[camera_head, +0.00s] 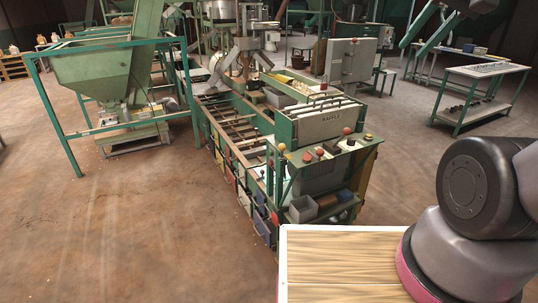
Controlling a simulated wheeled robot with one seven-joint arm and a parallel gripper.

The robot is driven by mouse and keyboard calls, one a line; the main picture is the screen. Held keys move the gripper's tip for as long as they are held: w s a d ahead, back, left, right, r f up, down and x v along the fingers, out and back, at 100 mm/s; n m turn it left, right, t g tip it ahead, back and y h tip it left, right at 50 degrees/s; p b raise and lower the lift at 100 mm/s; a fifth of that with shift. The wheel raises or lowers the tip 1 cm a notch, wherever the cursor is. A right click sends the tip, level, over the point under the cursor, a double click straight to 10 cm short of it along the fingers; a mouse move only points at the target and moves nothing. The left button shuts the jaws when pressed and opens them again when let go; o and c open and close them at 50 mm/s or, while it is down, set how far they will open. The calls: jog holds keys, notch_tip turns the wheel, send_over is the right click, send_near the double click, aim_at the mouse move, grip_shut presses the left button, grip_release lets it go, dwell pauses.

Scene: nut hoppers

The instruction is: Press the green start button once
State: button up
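I cannot make out a green start button anywhere in this view. The nearest machine (245,150) is a long green frame with several red and yellow round knobs (319,152) on posts at its near end. A grey cabinet (352,62) stands behind it; any buttons on it are too small to tell. My gripper is not in view. Only thick dark grey links of my arm show at the right, above a pink-red ring.
A wood-topped surface with a white edge (284,262) is at the bottom, beside my arm. A green hopper (105,75) in a green frame stands at the left. A metal table (482,80) with small parts is at the back right. Brown floor (120,220) is open at the front left.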

grip_shut()
dwell(1.4)
